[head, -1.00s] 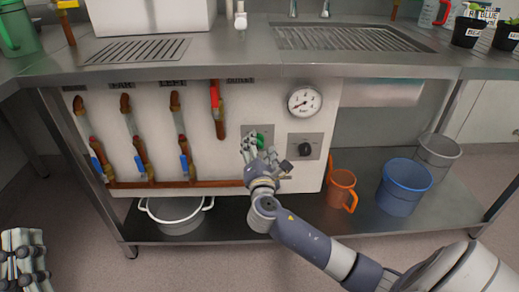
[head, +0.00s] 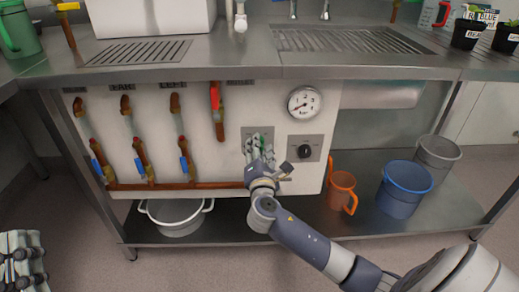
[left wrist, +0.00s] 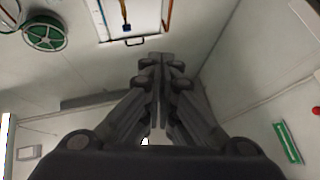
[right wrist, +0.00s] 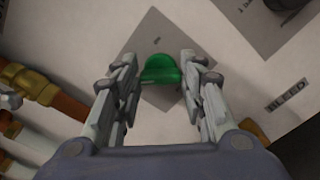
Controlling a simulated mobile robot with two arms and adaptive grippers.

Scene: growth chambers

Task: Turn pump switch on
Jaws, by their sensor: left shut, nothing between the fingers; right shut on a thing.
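The pump switch, a green knob (right wrist: 161,70) on a grey square plate (right wrist: 150,40), is on the white panel. In the head view its plate (head: 247,133) is mostly covered by my right gripper (head: 260,148). In the right wrist view the fingers of my right gripper (right wrist: 160,82) stand on both sides of the green knob and are shut on it. My left gripper (left wrist: 158,62) is shut and empty. It shows at the lower left edge of the head view (head: 22,245), far from the panel.
A black knob (head: 305,151) labelled BLEED and a pressure gauge (head: 305,103) are right of the switch. Several pipes with valve handles (head: 183,165) are to the left. A white pot (head: 176,222), an orange jug (head: 341,192) and a blue bucket (head: 404,188) stand on the shelf below.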

